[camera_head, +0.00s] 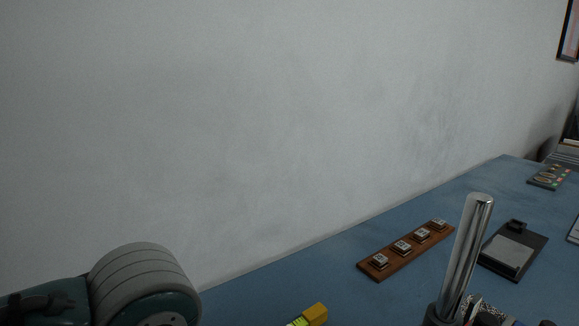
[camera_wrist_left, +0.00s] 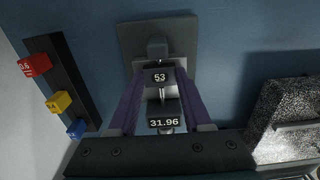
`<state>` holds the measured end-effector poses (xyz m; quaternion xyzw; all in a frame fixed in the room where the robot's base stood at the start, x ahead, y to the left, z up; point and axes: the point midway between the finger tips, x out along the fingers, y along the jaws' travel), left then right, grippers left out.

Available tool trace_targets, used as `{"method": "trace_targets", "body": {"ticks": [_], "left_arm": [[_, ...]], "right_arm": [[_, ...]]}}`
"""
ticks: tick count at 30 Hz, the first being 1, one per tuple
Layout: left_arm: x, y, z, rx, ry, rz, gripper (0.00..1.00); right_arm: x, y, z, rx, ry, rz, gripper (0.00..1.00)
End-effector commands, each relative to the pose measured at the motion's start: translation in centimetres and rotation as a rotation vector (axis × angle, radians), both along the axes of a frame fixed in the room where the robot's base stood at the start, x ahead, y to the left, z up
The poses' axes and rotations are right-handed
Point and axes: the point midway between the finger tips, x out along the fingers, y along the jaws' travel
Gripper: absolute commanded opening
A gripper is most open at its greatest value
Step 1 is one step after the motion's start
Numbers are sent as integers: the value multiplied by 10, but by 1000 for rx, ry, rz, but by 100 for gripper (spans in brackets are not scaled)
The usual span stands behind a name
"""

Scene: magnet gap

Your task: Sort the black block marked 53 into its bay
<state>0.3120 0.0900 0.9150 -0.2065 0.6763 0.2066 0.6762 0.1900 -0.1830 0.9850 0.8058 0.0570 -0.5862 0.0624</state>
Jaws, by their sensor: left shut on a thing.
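The black block marked 53 (camera_wrist_left: 160,76) is between the fingertips of my left gripper (camera_wrist_left: 160,85) in the left wrist view, and the jaws are shut on it. A grey plate (camera_wrist_left: 183,38) with a small dark raised part lies just beyond the block; I cannot tell whether the block touches it. A dark piece reading 31.96 (camera_wrist_left: 163,122) shows between the fingers, closer to the camera. The head view shows neither the left gripper nor the block. My right gripper is not in view.
A dark rail (camera_wrist_left: 66,75) carries red (camera_wrist_left: 33,65), yellow (camera_wrist_left: 58,102) and blue (camera_wrist_left: 76,129) blocks. On the blue table (camera_head: 300,268), a wooden strip (camera_head: 405,250) holds several small marked pieces. A steel post (camera_head: 466,245) and a dark clipboard-like object (camera_head: 513,249) are at right.

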Motion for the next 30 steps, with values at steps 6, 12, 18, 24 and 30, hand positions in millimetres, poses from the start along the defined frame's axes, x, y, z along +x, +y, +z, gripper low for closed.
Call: {"method": "trace_targets", "body": {"ticks": [6, 12, 18, 24, 30], "left_arm": [[0, 0, 22, 0, 0, 0, 0], [0, 0, 38, -1, -1, 0, 0], [0, 0, 49, -1, -1, -1, 0], [0, 0, 47, -1, -1, 0, 0], [5, 2, 54, -2, -4, 60, 0]], "right_arm": [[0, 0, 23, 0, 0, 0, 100], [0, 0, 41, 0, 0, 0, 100], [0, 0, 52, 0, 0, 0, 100], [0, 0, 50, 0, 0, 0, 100], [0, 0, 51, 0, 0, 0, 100]]}}
